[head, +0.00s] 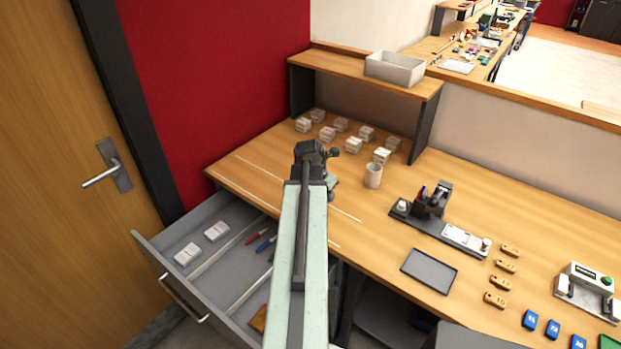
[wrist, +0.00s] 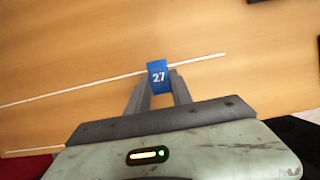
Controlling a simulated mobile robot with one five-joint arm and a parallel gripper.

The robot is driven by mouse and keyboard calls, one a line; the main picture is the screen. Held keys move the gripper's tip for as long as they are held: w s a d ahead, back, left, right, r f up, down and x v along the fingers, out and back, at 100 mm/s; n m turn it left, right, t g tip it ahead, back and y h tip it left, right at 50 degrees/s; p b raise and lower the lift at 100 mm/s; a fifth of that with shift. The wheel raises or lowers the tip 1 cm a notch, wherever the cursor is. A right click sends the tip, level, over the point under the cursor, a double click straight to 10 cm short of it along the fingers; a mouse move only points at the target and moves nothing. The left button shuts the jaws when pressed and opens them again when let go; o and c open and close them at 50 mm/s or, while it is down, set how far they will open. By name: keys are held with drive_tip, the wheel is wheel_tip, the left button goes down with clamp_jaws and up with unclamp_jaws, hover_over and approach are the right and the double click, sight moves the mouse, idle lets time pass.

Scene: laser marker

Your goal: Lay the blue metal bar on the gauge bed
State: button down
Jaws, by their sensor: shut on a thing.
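My gripper (wrist: 157,92) is shut on a blue metal bar (wrist: 157,74) marked 27, which sticks up between the two fingertips in the wrist view. The bar is held over the wooden bench; how high cannot be told. In the head view my arm hides the fingers and the held bar. A dark device on a long grey base (head: 462,238) stands on the bench right of my arm. A pale device with a green button (head: 587,292) stands at the far right. Which of these has the gauge bed cannot be told.
Several blue numbered bars (head: 530,320) and brown numbered pieces (head: 501,283) lie at right. A dark tray (head: 429,271) and a cup (head: 373,176) stand on the bench. White blocks (head: 327,134) sit near the shelf (head: 350,77). A drawer (head: 212,255) is open at left.

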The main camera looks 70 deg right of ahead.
drive_tip(key=shift+d, duration=0.15)
drive_tip(key=w+d, duration=0.2)
drive_tip(key=d, duration=0.2)
drive_tip(key=w+d+f, duration=0.1)
drive_tip(key=d, duration=0.4)
drive_tip(key=w+d+b, duration=0.1)
drive_tip(key=w+d, duration=0.1)
drive_tip(key=d, duration=0.3)
drive_tip(key=shift+w+d+f, duration=0.1)
drive_tip(key=shift+w+f, duration=0.05)
drive_tip(key=shift+w, duration=0.2)
drive_tip(key=f+b, duration=0.4)
drive_tip(key=shift+w+d, duration=0.1)
drive_tip(key=shift+d, duration=0.1)
drive_tip(key=shift+r, duration=0.25)
drive_tip(key=shift+f, duration=0.2)
drive_tip(key=c, duration=1.1)
unclamp_jaws()
drive_tip(key=shift+c, duration=0.2)
